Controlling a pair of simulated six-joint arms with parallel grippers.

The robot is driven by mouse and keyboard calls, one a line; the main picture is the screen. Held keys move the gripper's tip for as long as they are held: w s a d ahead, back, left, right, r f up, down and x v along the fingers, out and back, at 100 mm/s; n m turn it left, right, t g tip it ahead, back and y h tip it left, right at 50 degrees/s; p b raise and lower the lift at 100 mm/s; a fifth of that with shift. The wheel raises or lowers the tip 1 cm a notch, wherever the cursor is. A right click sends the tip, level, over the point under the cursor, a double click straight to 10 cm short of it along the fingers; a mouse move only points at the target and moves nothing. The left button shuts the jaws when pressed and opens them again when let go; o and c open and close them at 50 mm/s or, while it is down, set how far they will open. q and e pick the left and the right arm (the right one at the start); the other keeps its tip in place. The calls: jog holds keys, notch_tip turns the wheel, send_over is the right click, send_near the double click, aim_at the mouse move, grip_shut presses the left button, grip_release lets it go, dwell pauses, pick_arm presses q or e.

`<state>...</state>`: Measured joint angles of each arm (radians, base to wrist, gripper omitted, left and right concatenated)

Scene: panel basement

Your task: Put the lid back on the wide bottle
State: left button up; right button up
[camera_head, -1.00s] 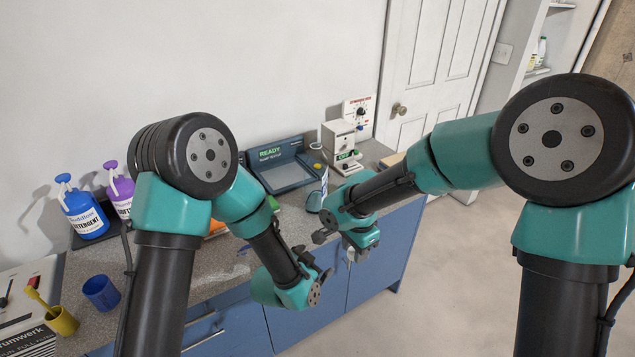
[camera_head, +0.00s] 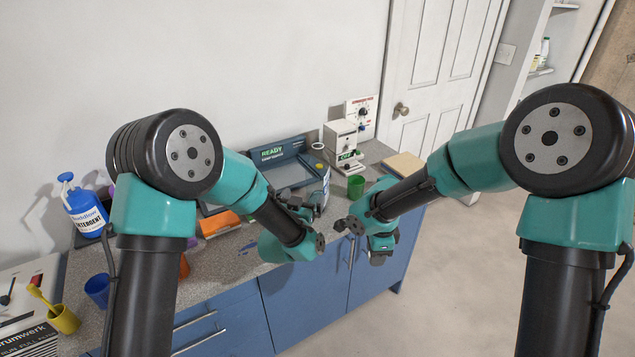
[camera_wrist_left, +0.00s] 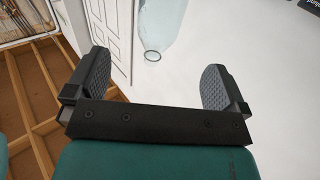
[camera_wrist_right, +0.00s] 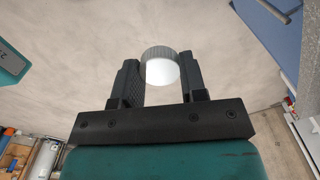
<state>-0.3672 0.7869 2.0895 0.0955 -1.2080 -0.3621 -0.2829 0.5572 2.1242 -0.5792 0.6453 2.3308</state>
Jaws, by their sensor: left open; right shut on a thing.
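A clear bottle (camera_wrist_left: 158,28) shows in the left wrist view, ahead of and between the spread fingers, its open rim toward them and its other end cut off by the frame. A pale, clear-looking bottle (camera_head: 322,178) stands near the counter's front edge in the head view, partly hidden by my left gripper. My left gripper (camera_head: 303,207) is open and empty beside it. My right gripper (camera_head: 378,257) is to the right, in front of the counter. In the right wrist view it is shut on a round white lid (camera_wrist_right: 161,70) with a ridged grey edge.
A green cup (camera_head: 356,187) and a white machine (camera_head: 342,143) stand on the right of the counter. A blue tray-like unit (camera_head: 283,152) is behind the bottle. A detergent bottle (camera_head: 84,211), blue cup (camera_head: 98,290) and yellow cup (camera_head: 64,320) are at left.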

aim_at(312, 181)
pick_arm(q)
jog(key=x, duration=0.6)
jog(key=shift+w, duration=0.1)
jog(key=shift+w+d, duration=0.1)
jog(key=shift+w, duration=0.15)
jog(key=shift+r+x, duration=0.15)
jog(key=shift+x, duration=1.15)
jog(key=shift+r+x, duration=0.15)
jog(key=shift+x, duration=1.15)
jog(key=shift+c, duration=0.3)
jog(key=c, duration=1)
jog(key=shift+r, duration=0.2)
